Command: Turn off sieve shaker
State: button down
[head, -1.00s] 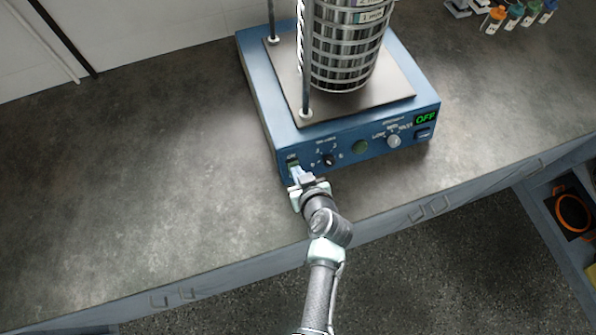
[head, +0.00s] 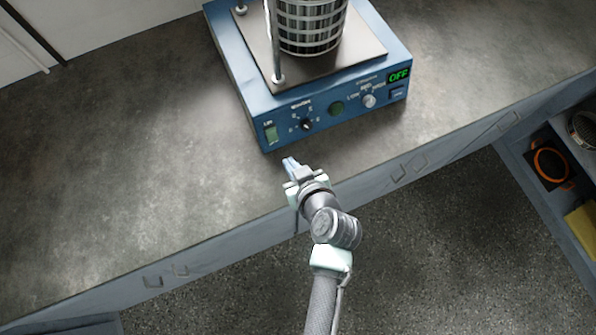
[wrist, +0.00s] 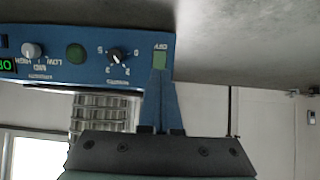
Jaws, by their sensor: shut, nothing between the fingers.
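The blue sieve shaker (head: 350,118) stands on the dark counter, with its stack of metal sieves (head: 312,25) on the top plate. Its small display (head: 398,76) reads OFF in green. On the left of the front panel is a green rocker switch (head: 270,133); a black dial, a green button and a grey knob sit to its right. My gripper (head: 290,163) is shut and empty, in front of and below the switch, apart from the panel. In the wrist view the panel is upside down, and the fingertips (wrist: 160,75) overlap the switch (wrist: 160,60) in line of sight.
The grey counter (head: 130,150) is clear to the left of the shaker. Its front edge runs under my arm. An open shelf at the right holds an orange ring-shaped item (head: 551,164) and a yellow item (head: 582,222).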

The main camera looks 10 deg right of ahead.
jog(key=shift+s+f+v, duration=0.15)
jog(key=shift+v, duration=0.7)
jog(key=shift+s+f+v, duration=0.1)
jog(key=shift+f+v, duration=0.1)
jog(key=shift+v, duration=0.7)
jog(key=shift+s+d, duration=0.1)
jog(key=w+r+t+h, duration=0.1)
jog(key=w+r+t, duration=0.3)
jog(key=r, duration=0.8)
jog(key=w+d+r+t, duration=0.1)
jog(key=w+r, duration=0.4)
jog(key=r, duration=0.6)
jog(key=w+r+t+h, duration=0.1)
jog(key=w+r+t, duration=0.3)
jog(key=r, duration=0.8)
jog(key=s+a+r+m+t, duration=0.1)
jog(key=s+r+t, duration=0.2)
jog(key=r, duration=0.7)
jog(key=s+a+r+m+t, duration=0.1)
jog(key=s+r, duration=0.4)
jog(key=r, duration=0.6)
jog(key=s+a+r+m+t+h, duration=0.1)
jog(key=s+r+t, duration=0.3)
jog(key=r, duration=0.6)
jog(key=shift+a+r+m+t, duration=0.3)
jog(key=shift+a+r, duration=0.05)
